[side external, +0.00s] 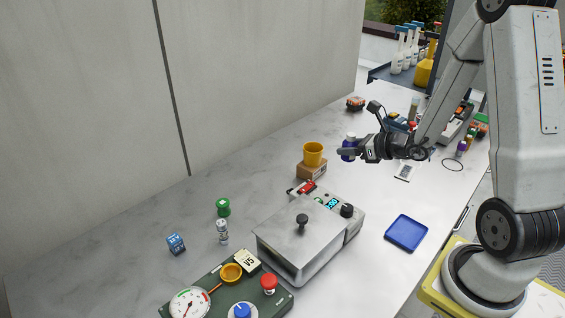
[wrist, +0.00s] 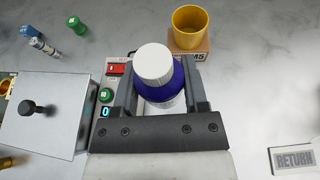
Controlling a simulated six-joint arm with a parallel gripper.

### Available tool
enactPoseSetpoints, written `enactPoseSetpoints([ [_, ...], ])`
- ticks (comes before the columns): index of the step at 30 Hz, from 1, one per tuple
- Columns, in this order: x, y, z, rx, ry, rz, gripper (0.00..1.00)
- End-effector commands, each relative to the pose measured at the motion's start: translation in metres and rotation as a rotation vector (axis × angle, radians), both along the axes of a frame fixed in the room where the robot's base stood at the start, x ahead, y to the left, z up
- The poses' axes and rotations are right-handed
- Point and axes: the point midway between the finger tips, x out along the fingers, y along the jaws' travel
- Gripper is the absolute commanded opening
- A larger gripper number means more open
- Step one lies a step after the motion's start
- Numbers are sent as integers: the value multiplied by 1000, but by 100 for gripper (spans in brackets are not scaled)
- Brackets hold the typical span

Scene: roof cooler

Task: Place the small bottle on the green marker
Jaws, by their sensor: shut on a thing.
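My gripper (side external: 352,151) is shut on a small dark blue bottle with a white cap (side external: 349,141). In the wrist view, the white cap (wrist: 153,63) faces the camera, and the gripper's fingers (wrist: 157,88) are on both sides of the blue body (wrist: 160,92). The bottle looks upright and held above the counter; its base is hidden. A green round object (side external: 223,207) stands on the counter left of the metal-lidded device, and shows at the upper left of the wrist view (wrist: 77,25). I cannot tell whether it is the green marker.
A yellow cup (side external: 313,153) stands on a brown block (side external: 311,170) beside the gripper. The metal-lidded device (side external: 305,235), a vial (side external: 222,231), a blue die (side external: 176,244) and a gauge panel (side external: 232,295) are nearer the camera. A blue tray (side external: 406,233) lies right.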

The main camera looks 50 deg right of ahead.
Motion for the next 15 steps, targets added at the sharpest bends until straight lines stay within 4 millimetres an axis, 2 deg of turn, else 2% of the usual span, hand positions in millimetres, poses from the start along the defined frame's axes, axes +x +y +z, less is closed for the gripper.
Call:
enactPoseSetpoints([
  [1,8,13,2,-1,-2,30,0],
  [6,26,50,7,-2,-1,108,0],
  [15,50,121,15,-2,-3,249,0],
])
